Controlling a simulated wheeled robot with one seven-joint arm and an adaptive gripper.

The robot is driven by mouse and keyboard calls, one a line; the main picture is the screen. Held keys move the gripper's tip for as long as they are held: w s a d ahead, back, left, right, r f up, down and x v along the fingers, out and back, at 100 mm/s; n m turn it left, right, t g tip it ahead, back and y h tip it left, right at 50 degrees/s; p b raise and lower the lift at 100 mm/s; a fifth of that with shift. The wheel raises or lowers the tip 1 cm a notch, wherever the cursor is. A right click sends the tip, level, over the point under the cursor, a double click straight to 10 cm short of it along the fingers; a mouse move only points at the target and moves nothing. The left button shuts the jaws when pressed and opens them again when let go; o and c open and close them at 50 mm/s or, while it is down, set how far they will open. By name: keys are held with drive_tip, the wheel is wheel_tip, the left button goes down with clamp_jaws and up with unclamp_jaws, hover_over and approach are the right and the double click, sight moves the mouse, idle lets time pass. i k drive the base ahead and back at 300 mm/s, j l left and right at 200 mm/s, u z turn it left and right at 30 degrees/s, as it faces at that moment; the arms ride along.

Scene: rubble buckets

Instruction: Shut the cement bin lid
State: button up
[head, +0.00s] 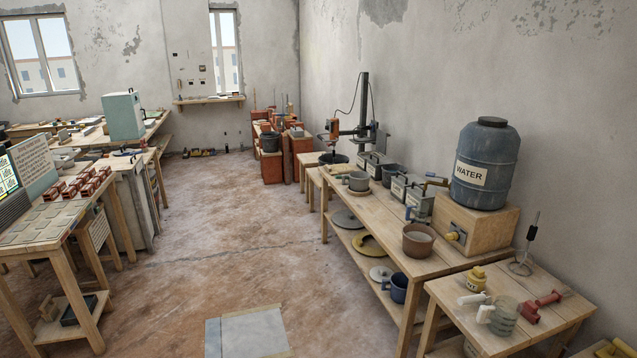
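No thing here bears a readable cement label, so I cannot tell which one is the cement bin. Several small grey metal boxes stand along the wall side of the long wooden table; the nearest grey box (418,204) is just left of the wooden stand under the water barrel. Another grey box (373,165) stands farther back, near the drill-like stand. They are too small to tell whether any lid is up or down. My gripper is not in view.
A blue water barrel (486,163) stands on a wooden box (474,229) with a tap. A brown bucket (418,240) is on the long table (440,259). A small table (550,313) stands in front. The floor (235,245) between the left and right tables is mostly clear.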

sight(381, 137)
drive_tip(key=i, duration=2.2)
drive_tip(key=i+z, duration=0.2)
drive_tip(key=i, duration=0.3)
drive_tip(key=i+j+z, duration=0.15)
drive_tip(key=i, duration=0.35)
drive_tip(key=i+j+z, duration=0.2)
drive_tip(key=i, duration=0.3)
drive_tip(key=i+j+z, duration=0.2)
drive_tip(key=i+j, duration=0.5)
drive_tip(key=i+j+z, duration=0.2)
drive_tip(key=i+j, duration=0.5)
drive_tip(key=j, duration=0.1)
